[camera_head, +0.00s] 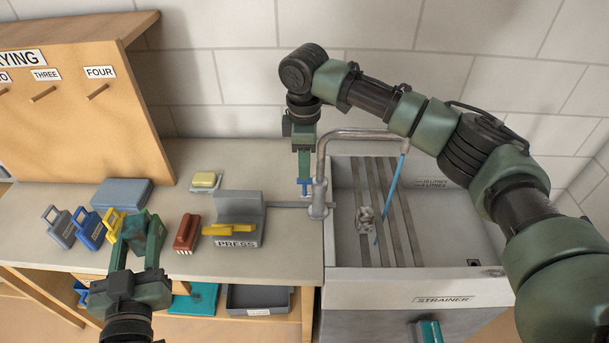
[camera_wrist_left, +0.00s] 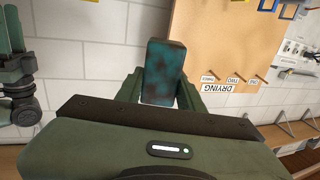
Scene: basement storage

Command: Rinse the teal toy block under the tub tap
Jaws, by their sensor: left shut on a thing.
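The teal toy block (camera_wrist_left: 165,72) has dark patches over its faces. My left gripper (camera_head: 138,238) is shut on it, above the front of the counter and left of the tub. The grey tub (camera_head: 410,287) stands on the right, with slats inside and a "STRAINER" label. The metal tap (camera_head: 352,134) arches over the tub, and a thin blue stream (camera_head: 391,197) falls from its spout into the tub. My right gripper (camera_head: 304,182) points down at the blue tap handle (camera_head: 305,187) behind the tap's base; I cannot tell whether its jaws are open.
A wooden "DRYING" pegboard (camera_head: 85,90) stands behind. My right arm spans above the tub.

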